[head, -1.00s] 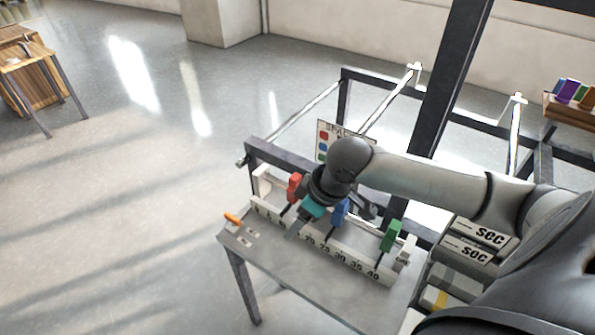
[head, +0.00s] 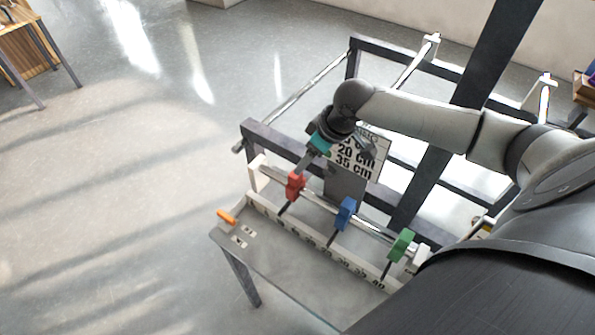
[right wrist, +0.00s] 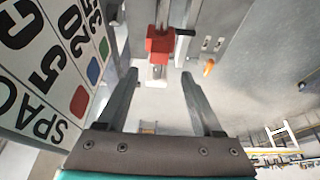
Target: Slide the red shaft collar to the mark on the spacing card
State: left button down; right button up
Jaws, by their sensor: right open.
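The red shaft collar (head: 295,186) sits on a rail at its left end, with a dark handle pointing down toward the numbered scale (head: 322,243). The blue collar (head: 346,212) and green collar (head: 401,245) sit farther right on the rail. The spacing card (head: 370,150) stands behind; in the right wrist view the card (right wrist: 45,60) shows 5, 20 and 35 with red, blue and green squares. My right gripper (head: 303,165) is just above and behind the red collar. In the right wrist view its open, empty fingers (right wrist: 157,75) point at the red collar (right wrist: 160,44), just beyond the tips. My left gripper is out of view.
An orange marker-like item (head: 227,217) lies at the bench's left corner. White end blocks (head: 257,173) hold the rail. A dark frame (head: 300,155) runs behind the bench, with a dark upright post (head: 480,70) at the right.

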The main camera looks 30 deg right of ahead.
aim_at(299, 176)
jog(key=x, duration=0.7)
jog(key=shift+w+f+b, duration=0.25)
jog(key=shift+f+b, duration=0.1)
jog(key=shift+f, duration=0.3)
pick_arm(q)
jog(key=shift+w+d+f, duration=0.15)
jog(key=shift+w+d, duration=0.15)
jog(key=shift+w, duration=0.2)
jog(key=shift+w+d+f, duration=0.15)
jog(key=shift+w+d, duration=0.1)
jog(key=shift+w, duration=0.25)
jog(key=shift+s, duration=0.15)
pick_arm(e)
jog(key=shift+c, duration=0.4)
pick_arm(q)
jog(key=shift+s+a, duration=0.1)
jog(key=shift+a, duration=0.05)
pick_arm(e)
grip_shut()
